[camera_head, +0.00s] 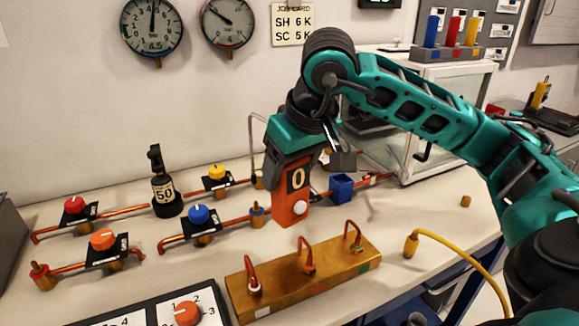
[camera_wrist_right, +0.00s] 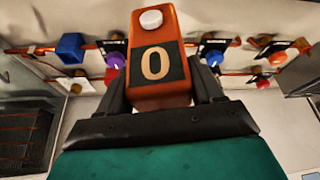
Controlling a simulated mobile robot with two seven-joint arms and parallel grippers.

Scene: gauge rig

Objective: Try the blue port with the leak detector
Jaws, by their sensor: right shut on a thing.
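The leak detector looks like an orange handheld box (camera_head: 291,190) with a black "0" panel and a white button. My right gripper (camera_head: 297,158) is shut on its upper part and holds it upright over the bench, behind the brass block. The right wrist view also shows the detector (camera_wrist_right: 158,62) between the fingers. A blue cube-shaped part (camera_head: 341,187) sits behind and to the right. My left gripper is out of view.
A brass block (camera_head: 330,270) with several bent copper tubes lies in front of the detector. A black "50" device (camera_head: 164,187) and red (camera_head: 75,205), orange (camera_head: 103,240) and yellow (camera_head: 217,172) knobs stand left. A yellow cable (camera_head: 455,246) lies right. A glass case (camera_head: 455,110) stands behind.

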